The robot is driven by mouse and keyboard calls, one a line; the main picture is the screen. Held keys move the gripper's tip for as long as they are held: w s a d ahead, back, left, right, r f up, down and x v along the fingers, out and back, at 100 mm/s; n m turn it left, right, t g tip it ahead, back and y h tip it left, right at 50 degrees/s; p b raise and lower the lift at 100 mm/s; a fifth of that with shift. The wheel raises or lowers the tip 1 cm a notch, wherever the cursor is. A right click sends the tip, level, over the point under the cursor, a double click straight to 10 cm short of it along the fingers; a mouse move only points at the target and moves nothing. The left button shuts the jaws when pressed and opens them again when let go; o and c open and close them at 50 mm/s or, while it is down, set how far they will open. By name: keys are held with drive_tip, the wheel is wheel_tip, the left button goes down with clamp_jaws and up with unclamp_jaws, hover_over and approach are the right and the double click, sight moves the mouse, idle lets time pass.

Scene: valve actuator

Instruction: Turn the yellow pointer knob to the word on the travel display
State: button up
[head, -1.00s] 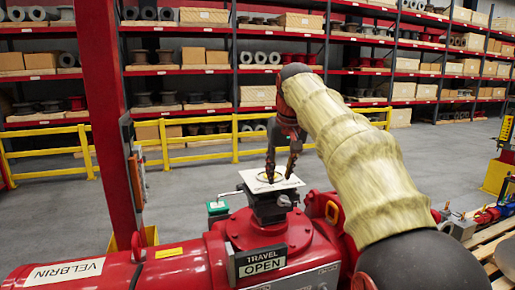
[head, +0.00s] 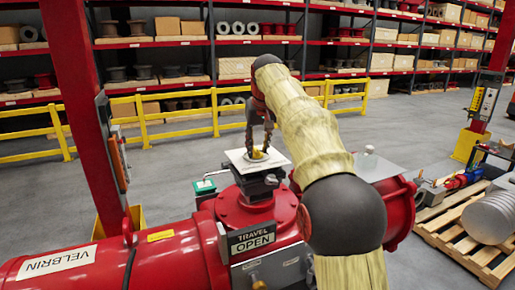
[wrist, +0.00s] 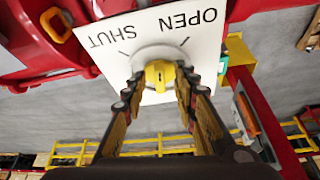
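The yellow pointer knob (wrist: 158,75) sits on a round grey base on a white plate (wrist: 112,60) marked OPEN and SHUT, upside down in the wrist view. The knob's ridge looks roughly upright there, between the two marks; its pointing end is unclear. The travel display (head: 251,239) reads OPEN in the head view. My gripper (wrist: 160,78) is open, with one finger on each side of the knob and what look like small gaps. In the head view my gripper (head: 258,151) reaches down onto the plate, and the knob shows between its fingers.
The red actuator body (head: 130,262) fills the foreground, with a red post (head: 82,120) at left. A yellow railing (head: 140,125) and stocked shelves stand behind. A pallet (head: 465,240) lies at right. Grey floor between is clear.

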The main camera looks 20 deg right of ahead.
drive_tip(key=shift+w+f, duration=0.1)
drive_tip(key=shift+f, duration=0.1)
drive_tip(key=shift+c, duration=0.8)
clamp_jaws()
